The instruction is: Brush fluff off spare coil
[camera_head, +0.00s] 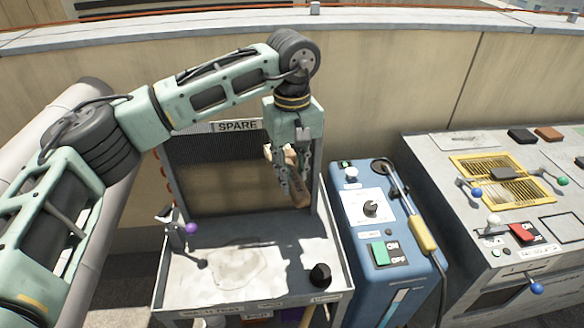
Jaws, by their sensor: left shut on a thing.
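The spare coil (215,190) stands upright at the back of a grey bench, under a sign reading SPARE (238,126). Its upper fins look dark, and a brownish layer that looks like fluff covers the lower part. My left gripper (291,182) points down in front of the coil's right side. It is shut on a brown, wooden-looking brush (300,197); its bristles are hard to make out. The gripper hides part of the coil, and I cannot tell whether the brush touches it. My right gripper is not in view.
The bench tray (185,280) has a pale patch, a purple-knobbed lever (191,229) at left and a black knob (320,275) at front right. A blue machine (378,215) with a yellow-handled tool (424,232) stands close right. A control console (500,200) is farther right. A wall runs behind.

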